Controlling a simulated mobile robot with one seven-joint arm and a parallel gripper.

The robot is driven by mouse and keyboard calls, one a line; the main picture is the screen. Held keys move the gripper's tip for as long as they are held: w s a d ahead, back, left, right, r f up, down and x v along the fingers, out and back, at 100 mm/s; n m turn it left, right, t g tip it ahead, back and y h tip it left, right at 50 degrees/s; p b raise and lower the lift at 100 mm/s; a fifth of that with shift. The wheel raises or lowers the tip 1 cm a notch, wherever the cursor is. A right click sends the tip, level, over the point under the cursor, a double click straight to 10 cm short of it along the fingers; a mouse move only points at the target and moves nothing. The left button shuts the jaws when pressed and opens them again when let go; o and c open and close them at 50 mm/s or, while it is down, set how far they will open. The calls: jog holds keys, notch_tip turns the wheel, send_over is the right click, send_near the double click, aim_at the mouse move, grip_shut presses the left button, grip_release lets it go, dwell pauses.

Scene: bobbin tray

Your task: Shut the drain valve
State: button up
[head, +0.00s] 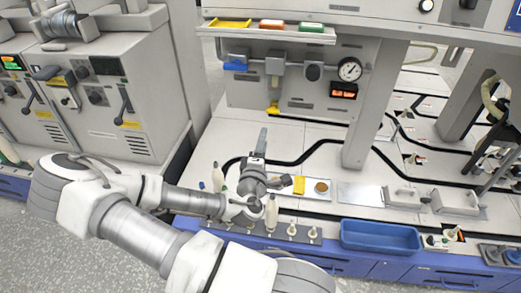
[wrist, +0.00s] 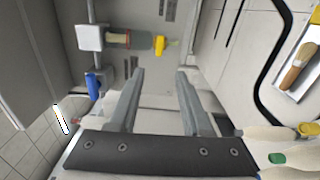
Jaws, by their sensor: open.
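A small yellow piece (head: 273,107), which looks like the drain valve, sits low under a filter unit (head: 275,66) on the back panel. It also shows in the wrist view (wrist: 160,44), beyond the fingertips, below the filter's bowl in line with it. Whether its handle is turned open or closed is too small to tell. My gripper (head: 261,135) is over the white worktop, in front of and below the yellow piece, apart from it. In the wrist view my gripper (wrist: 161,75) is open, with nothing between its fingers.
A blue handle (head: 235,66) and a round gauge (head: 349,69) are on the same pipe. A shelf (head: 270,33) with coloured trays overhangs it. White bottles (head: 271,212) stand near my arm. A blue bin (head: 380,236) is at the front. A grey post (head: 375,110) stands right.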

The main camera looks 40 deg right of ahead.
jog(key=p+v, duration=0.5)
jog(key=shift+s, duration=0.1)
dwell(0.7)
